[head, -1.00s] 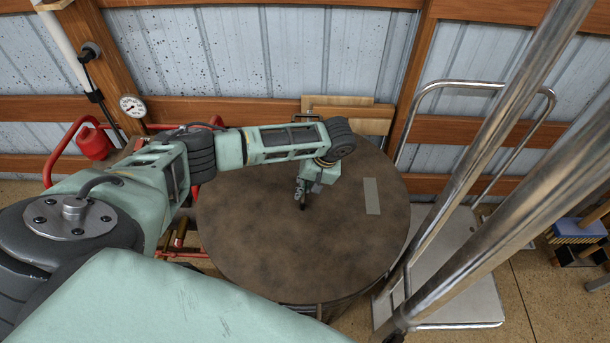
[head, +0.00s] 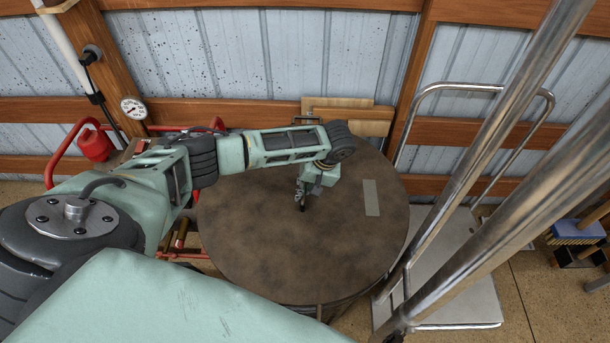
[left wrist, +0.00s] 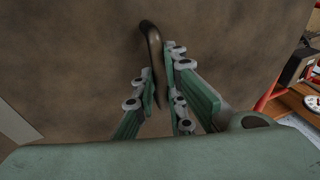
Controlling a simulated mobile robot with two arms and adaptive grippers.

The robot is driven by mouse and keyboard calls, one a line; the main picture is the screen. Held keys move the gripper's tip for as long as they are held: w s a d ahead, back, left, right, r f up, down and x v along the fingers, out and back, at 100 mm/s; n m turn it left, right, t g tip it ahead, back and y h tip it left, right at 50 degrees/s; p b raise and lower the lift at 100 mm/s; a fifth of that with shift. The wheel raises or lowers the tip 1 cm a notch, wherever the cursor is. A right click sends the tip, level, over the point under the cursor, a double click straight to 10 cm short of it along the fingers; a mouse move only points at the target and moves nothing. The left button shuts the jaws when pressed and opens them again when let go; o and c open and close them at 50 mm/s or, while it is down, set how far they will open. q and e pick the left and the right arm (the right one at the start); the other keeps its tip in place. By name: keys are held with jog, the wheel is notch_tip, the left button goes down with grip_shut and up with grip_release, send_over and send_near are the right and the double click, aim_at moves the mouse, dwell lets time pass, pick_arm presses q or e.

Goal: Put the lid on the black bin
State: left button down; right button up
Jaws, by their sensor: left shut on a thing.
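The lid (head: 265,240) is a large round brown disc with a grey strip (head: 371,197) on its right side. My left gripper (head: 302,202) reaches down to the lid's middle. In the left wrist view, its fingers (left wrist: 160,90) are shut on the dark curved handle (left wrist: 152,42) of the lid. The lid hides nearly all of what is under it. Only a dark sliver, perhaps the black bin, shows below its front edge. I cannot tell whether the lid sits flush. My right gripper is not in view.
A metal platform cart (head: 470,290) stands close on the right, with shiny posts crossing in front. A red-framed cart with a red can (head: 95,145) is behind on the left. Wooden boards (head: 365,120) lean at the wall behind the lid. A brush (head: 577,232) is far right.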

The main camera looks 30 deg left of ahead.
pick_arm(q)
jog(key=shift+w+f+b, duration=0.1)
jog(key=shift+f+b, duration=0.2)
jog(key=shift+f, duration=0.4)
